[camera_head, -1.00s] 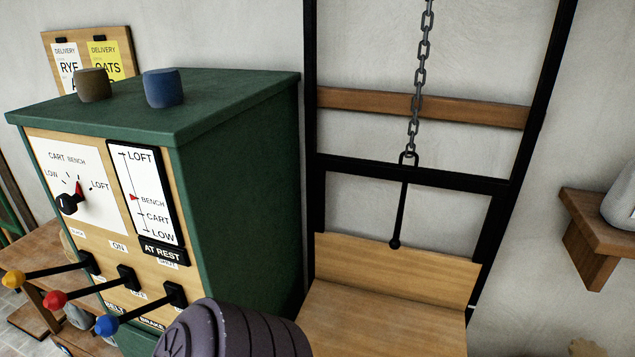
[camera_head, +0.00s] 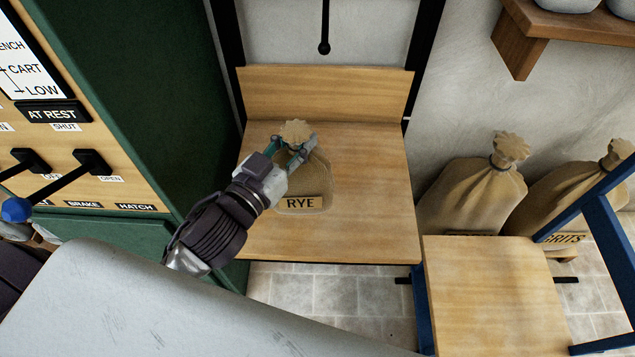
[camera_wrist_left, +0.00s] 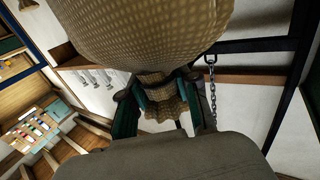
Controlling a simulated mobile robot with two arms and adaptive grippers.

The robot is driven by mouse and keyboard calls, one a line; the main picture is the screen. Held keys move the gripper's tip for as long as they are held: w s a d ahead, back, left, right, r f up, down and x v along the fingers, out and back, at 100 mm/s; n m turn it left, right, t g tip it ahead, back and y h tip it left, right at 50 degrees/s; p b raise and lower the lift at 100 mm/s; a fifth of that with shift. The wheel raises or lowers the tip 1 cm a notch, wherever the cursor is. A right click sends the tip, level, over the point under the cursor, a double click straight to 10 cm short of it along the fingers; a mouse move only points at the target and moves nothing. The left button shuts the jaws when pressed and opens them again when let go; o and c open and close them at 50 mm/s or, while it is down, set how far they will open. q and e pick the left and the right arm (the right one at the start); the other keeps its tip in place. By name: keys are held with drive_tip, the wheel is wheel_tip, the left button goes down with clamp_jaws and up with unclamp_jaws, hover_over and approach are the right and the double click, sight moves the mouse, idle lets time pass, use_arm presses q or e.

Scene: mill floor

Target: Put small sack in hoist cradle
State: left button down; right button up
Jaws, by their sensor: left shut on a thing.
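The small sack (camera_head: 305,180) is tan burlap with a RYE label and a gathered neck. It is on or just over the wooden seat of the hoist cradle (camera_head: 370,200); I cannot tell whether its base touches. My left gripper (camera_head: 296,145) is shut on the sack's neck, below its frilled top. In the left wrist view the sack (camera_wrist_left: 140,35) fills the upper middle, and the fingers (camera_wrist_left: 155,105) close around its neck. The cradle has a wooden back board (camera_head: 325,93) and black side posts. My right gripper is not in view.
A green control cabinet (camera_head: 130,90) with levers stands left of the cradle. A blue-framed cart with a wooden bed (camera_head: 490,300) stands at the lower right. Large sacks (camera_head: 475,190) stand against the wall. A black rod (camera_head: 324,30) hangs above the cradle.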

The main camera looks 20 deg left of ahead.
use_arm(q)
drive_tip(key=shift+w+f+m+h+b, duration=0.25)
drive_tip(key=shift+w+b, duration=0.2)
drive_tip(key=shift+w, duration=0.15)
drive_tip(key=shift+w+f+m+h+b, duration=0.15)
drive_tip(key=shift+w+h+b, duration=0.1)
drive_tip(key=shift+w+b, duration=0.25)
drive_tip(key=shift+w+a, duration=0.2)
drive_tip(key=shift+w, duration=0.45)
drive_tip(key=w+a+f, duration=0.2)
drive_tip(key=w+f, duration=0.8)
drive_tip(key=w, duration=0.1)
drive_tip(key=shift+a+f, duration=0.2)
drive_tip(key=shift+f, duration=0.2)
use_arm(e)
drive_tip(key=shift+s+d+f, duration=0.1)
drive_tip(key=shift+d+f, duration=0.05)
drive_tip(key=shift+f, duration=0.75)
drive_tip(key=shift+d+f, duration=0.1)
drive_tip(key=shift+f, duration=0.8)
use_arm(q)
drive_tip(key=shift+f+b, duration=0.1)
drive_tip(key=shift+b, duration=0.2)
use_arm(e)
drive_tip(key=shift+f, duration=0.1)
